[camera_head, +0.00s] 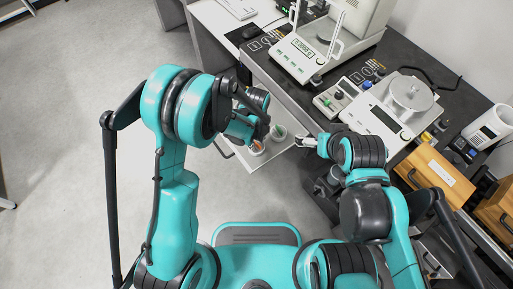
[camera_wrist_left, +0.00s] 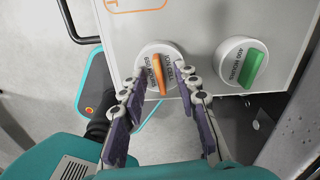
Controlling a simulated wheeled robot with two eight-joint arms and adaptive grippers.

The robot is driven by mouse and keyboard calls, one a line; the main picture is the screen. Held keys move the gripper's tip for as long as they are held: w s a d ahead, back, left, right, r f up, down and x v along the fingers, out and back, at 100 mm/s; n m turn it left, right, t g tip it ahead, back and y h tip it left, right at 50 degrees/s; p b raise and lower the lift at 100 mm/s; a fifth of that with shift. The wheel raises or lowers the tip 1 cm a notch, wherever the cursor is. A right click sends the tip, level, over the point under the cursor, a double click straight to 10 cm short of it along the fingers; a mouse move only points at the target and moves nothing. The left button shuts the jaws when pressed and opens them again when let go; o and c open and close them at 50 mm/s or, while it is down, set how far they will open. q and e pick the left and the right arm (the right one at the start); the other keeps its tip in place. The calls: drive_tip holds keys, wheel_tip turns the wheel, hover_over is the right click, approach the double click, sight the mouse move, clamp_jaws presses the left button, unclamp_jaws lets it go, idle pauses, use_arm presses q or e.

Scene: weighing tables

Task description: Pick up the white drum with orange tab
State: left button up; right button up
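The white drum with orange tab (camera_wrist_left: 146,55) stands on a white panel (camera_wrist_left: 210,85) in the left wrist view. It also shows in the head view (camera_head: 256,151), partly hidden by my left gripper. My left gripper (camera_wrist_left: 160,78) is open, its two fingers over the near part of the drum, one on each side of the orange tab. I cannot tell whether the fingers touch it. My right gripper (camera_head: 306,142) is to the right of the drums in the head view, apart from them; its opening is unclear.
A white drum with a green tab (camera_wrist_left: 234,52) stands just right of the orange one, also visible in the head view (camera_head: 279,131). Dark tables with a balance (camera_head: 303,58) and a round-pan scale (camera_head: 408,95) lie beyond. Open floor (camera_head: 75,120) is at left.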

use_arm(q)
clamp_jaws()
drive_tip(key=shift+r, duration=0.1)
